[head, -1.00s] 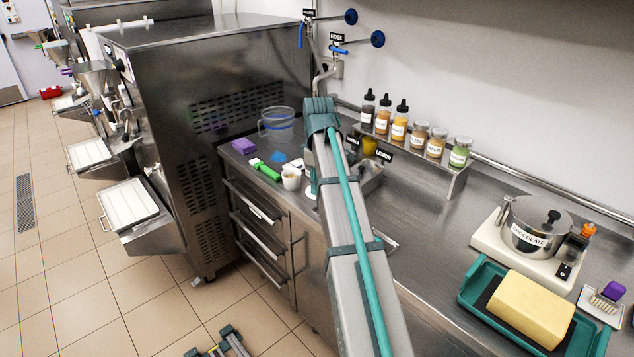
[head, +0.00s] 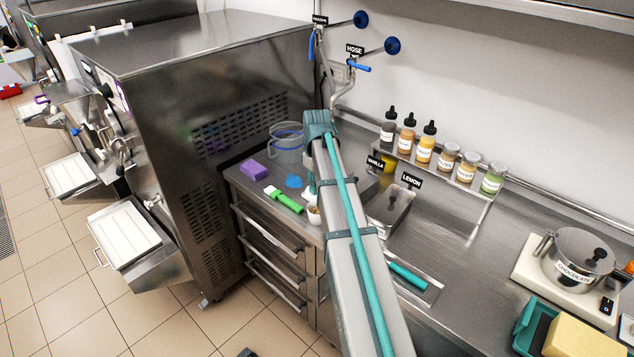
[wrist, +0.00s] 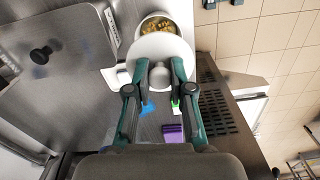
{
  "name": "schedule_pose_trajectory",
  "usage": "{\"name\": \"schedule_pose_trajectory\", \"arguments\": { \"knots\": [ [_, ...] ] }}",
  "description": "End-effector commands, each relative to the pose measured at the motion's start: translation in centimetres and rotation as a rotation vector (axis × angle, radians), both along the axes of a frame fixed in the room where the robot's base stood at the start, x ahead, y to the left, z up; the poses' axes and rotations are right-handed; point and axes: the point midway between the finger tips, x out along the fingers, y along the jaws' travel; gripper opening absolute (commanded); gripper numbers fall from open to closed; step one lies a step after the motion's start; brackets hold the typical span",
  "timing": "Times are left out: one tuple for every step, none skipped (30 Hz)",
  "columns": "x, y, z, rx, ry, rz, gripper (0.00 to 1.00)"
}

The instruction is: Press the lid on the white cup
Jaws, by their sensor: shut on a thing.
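The white cup (wrist: 168,20) stands on the steel counter (head: 262,222), its top open with brown-yellow pieces inside. In the head view the cup (head: 314,214) is partly hidden behind my arm. My gripper (wrist: 160,82) is shut on the grey knob of a round white lid (wrist: 160,46). In the wrist view the lid covers the near part of the cup's opening, and the far part shows. I cannot tell whether lid and cup touch. In the head view my arm hides most of the gripper and lid.
Near the cup lie a green-handled tool (head: 284,199), a blue item (head: 293,181) and a purple block (head: 254,171). A clear pitcher (head: 287,146) stands behind them. Steel lidded pans sit right of my arm, below a shelf of bottles (head: 424,146). The counter's front edge is close to the cup.

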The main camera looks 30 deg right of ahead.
Motion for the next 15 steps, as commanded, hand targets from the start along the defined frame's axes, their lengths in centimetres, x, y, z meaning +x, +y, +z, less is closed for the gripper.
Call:
{"name": "schedule_pose_trajectory", "arguments": {
  "knots": [
    [0.3, -0.1, 0.0, 0.0, 0.0, -0.022, 0.1],
    [0.3, -0.1, 0.0, 0.0, 0.0, -0.035, 0.1],
    [0.3, -0.1, -0.1, 0.0, 0.0, -0.046, 0.1],
    [0.3, -0.1, -0.1, 0.0, 0.0, -0.053, 0.1],
    [0.3, -0.1, -0.2, 0.0, 0.0, -0.057, 0.1],
    [0.3, -0.1, -0.3, 0.0, 0.0, -0.06, 0.1],
    [0.3, -0.1, -0.4, 0.0, 0.0, -0.061, 0.1],
    [0.3, -0.1, -0.5, 0.0, 0.0, -0.061, 0.1],
    [0.3, -0.1, -0.6, 0.0, 0.0, -0.061, 0.1],
    [0.3, -0.1, -0.8, 0.0, 0.0, -0.06, 0.1],
    [0.3, -0.1, -1.0, 0.0, 0.0, -0.06, 0.1],
    [0.3, -0.1, -1.2, 0.0, 0.0, -0.06, 0.1],
    [0.3, -0.1, -1.4, 0.0, 0.0, -0.06, 0.1],
    [0.3, -0.1, -1.7, 0.0, 0.0, -0.059, 0.1],
    [0.3, -0.1, -2.0, 0.0, 0.001, -0.059, 0.1]
  ]
}}
